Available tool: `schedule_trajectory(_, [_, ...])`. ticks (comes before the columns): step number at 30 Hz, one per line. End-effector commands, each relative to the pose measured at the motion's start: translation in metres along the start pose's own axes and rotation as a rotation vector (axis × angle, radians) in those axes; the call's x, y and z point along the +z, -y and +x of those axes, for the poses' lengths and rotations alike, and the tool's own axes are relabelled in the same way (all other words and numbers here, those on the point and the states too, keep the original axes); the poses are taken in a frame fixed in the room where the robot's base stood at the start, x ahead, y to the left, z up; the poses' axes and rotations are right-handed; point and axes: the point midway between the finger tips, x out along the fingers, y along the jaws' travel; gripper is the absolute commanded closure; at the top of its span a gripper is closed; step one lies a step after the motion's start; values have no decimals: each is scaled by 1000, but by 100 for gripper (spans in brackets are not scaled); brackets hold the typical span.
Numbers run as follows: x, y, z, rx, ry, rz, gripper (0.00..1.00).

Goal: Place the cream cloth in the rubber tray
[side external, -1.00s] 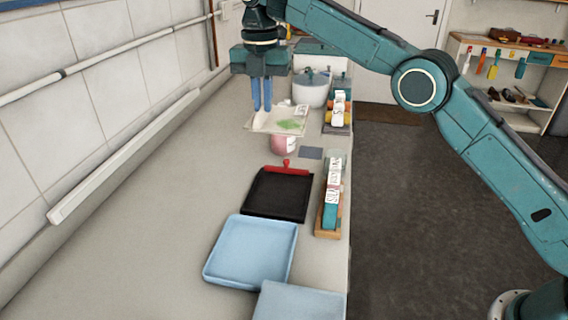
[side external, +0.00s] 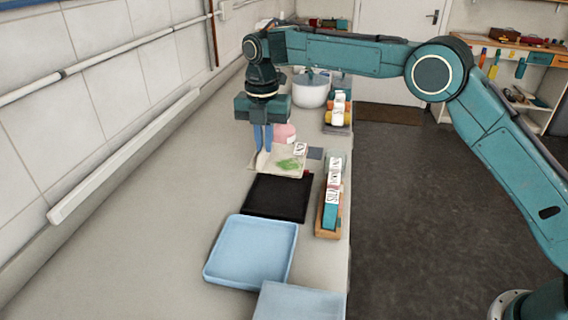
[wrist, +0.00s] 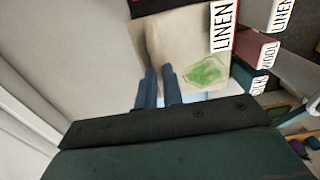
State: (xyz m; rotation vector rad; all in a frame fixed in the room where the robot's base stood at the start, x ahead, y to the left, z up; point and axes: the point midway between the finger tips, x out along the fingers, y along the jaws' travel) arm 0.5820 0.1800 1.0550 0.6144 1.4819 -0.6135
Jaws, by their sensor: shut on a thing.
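My gripper (side external: 263,149) points down with its blue fingers shut on a cream cloth (side external: 269,168) that has a green patch and a white label. In the wrist view the fingers (wrist: 160,72) pinch the cloth's edge, and the label on the cloth (wrist: 180,35) reads LINEN. The cloth hangs roughly flat above the counter, just beyond a black tray (side external: 276,197) and overlapping its far edge in the picture. A pale blue tray (side external: 250,281) lies nearer the camera, with a second pale blue one (side external: 300,303) at the bottom edge. Which is rubber is not certain.
A wooden rack of labelled blocks (side external: 330,200) stands along the counter's right edge, with another rack (side external: 338,115) farther back. A pink jar (side external: 284,132) and white pot (side external: 311,91) stand beyond the cloth. The counter (side external: 150,235) is clear on the left.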

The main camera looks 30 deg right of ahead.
Motion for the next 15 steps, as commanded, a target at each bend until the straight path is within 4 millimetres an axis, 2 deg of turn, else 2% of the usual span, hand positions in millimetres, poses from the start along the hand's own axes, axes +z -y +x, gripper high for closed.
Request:
schedule_trajectory(1, [0,1,11,-5,-2,0,100])
schedule_trajectory(6, [0,1,40,-4,-2,0,100])
schedule_trajectory(10, [0,0,54,-3,-1,0,100])
schedule_trajectory(15, [0,0,58,0,0,0,100])
